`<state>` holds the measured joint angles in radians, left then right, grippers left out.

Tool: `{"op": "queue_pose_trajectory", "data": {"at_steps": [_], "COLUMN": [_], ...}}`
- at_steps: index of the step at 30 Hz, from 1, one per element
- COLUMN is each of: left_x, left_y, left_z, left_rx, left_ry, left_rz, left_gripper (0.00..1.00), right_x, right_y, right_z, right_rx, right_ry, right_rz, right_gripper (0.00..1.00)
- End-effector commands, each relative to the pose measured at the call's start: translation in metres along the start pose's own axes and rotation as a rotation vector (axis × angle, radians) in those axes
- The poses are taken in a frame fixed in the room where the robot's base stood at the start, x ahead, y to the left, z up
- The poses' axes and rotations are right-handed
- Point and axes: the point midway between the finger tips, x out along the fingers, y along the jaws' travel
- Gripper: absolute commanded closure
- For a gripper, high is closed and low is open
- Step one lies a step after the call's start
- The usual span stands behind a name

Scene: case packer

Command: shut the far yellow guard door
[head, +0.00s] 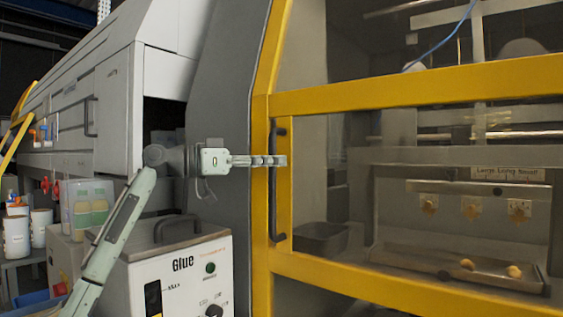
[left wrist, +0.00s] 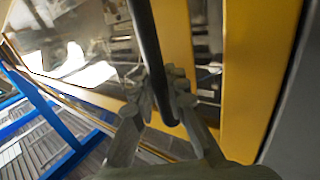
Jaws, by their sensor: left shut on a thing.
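A yellow-framed guard door (head: 262,200) with clear panels fills the right half of the head view. A dark vertical bar handle (head: 281,205) is fixed near its left edge. My left gripper (head: 279,161) reaches in from the left and is shut on the handle at its upper part. In the left wrist view the dark handle (left wrist: 147,45) runs between the fingers of the gripper (left wrist: 165,95), with the yellow frame (left wrist: 245,75) behind it. Whether the door is fully against its frame cannot be told. My right gripper is in neither view.
A white glue unit (head: 180,270) with a dark top handle stands below my left arm. White machine housing (head: 120,100) and a grey panel (head: 228,90) are left of the door. Bottles and tubs (head: 42,225) stand at far left. Blue rails (left wrist: 45,115) show in the wrist view.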

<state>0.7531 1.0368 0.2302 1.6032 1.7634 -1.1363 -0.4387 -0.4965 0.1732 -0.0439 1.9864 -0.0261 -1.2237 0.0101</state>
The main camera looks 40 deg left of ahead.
Motion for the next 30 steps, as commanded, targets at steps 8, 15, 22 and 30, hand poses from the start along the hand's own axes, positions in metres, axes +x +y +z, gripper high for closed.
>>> {"op": "queue_pose_trajectory", "data": {"at_steps": [8,15,22,30], "left_x": [-0.0058,-0.0066,-0.0067,-0.0061], "left_y": [-0.0094,-0.0106,-0.0106,-0.0092], "left_z": [0.0006,0.0003,-0.0002,0.0], "left_rx": [-0.002,-0.001,0.0,-0.001], "left_ry": [0.0,-0.001,0.0,0.0], "left_rz": [0.0,-0.003,-0.004,0.0], "left_gripper": [1.0,1.0,0.68,0.64], "right_x": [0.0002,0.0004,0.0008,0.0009], "right_y": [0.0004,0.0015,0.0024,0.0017], "right_z": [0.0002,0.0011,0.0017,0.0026], "right_rx": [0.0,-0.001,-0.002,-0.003], "right_ry": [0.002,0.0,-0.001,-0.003], "right_rz": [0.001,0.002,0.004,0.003], "right_gripper": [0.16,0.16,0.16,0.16]}}
